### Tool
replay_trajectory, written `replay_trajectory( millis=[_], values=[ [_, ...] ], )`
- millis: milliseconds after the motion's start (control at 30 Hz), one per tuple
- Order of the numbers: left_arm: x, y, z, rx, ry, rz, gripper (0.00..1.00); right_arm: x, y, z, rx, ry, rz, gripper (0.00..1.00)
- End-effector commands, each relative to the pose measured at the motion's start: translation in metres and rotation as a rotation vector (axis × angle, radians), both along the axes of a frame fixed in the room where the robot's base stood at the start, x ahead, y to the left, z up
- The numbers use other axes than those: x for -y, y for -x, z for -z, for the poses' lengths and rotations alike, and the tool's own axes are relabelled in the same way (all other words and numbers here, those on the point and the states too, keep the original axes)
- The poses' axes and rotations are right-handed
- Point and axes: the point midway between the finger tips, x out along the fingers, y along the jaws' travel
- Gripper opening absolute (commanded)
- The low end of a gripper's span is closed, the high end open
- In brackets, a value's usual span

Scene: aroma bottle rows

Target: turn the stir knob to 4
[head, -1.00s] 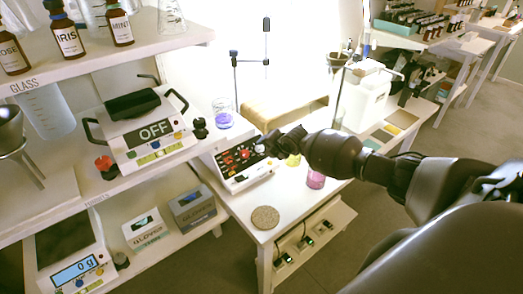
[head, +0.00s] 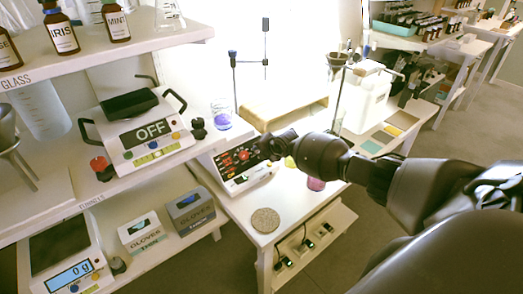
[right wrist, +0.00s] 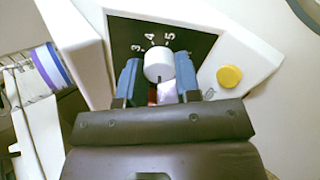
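The stir knob (right wrist: 158,66) is a white round knob on a dark panel with 3, 4 and 5 printed above it in the right wrist view. A short dark mark shows at its lower edge. My right gripper (right wrist: 158,76) has its blue fingers on either side of the knob, with a thin gap seeming to show at each side. In the head view the right gripper (head: 268,149) is at the right end of the white stirrer (head: 236,183), whose front carries red lit displays. The gripper hides the knob there. My left gripper is not in view.
A yellow button (right wrist: 229,77) lies right of the knob. A round cork mat (head: 265,220) lies in front on the white table.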

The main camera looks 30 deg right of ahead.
Motion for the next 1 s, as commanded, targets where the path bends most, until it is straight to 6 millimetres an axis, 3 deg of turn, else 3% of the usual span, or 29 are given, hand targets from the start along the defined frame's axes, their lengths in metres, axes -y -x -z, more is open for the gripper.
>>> replay_trajectory(
  millis=[100,467,1000],
  values=[
    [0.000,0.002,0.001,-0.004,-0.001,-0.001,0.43,0.000,0.000,0.000,0.000,0.000,0.000,0.08],
    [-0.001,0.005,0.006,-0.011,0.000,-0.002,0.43,0.000,0.000,0.001,-0.005,-0.050,0.044,0.08],
    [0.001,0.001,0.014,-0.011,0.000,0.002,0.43,0.001,0.001,0.002,-0.034,-0.395,0.333,0.08]
  ],
)
